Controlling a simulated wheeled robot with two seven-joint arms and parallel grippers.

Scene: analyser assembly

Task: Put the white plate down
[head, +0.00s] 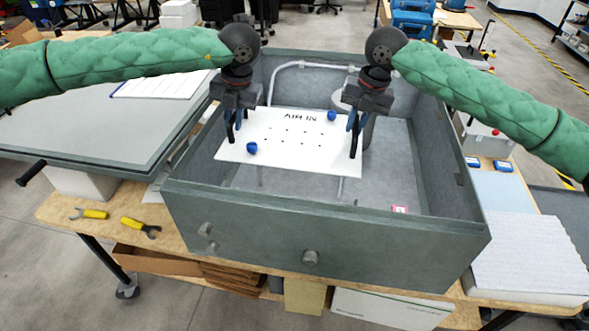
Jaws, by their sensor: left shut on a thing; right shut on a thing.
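The white plate (290,155) carries the text "AIR IN", rows of small holes and two blue knobs. It is inside the outline of the open grey box (310,215), above part of its floor. My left gripper (234,138) is shut on the plate's left side. My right gripper (354,150) is shut on its right side. Thin light supports show below the plate's front edge; whether the plate touches them I cannot tell. The box floor under the plate is mostly hidden.
A grey cylinder (368,125) and a pale tube (310,66) are inside the box behind the plate. The grey lid (80,130) lies at left. Two yellow-handled tools (95,214) lie on the wooden table front left. White foam (530,255) lies at right. The box's right floor is largely clear.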

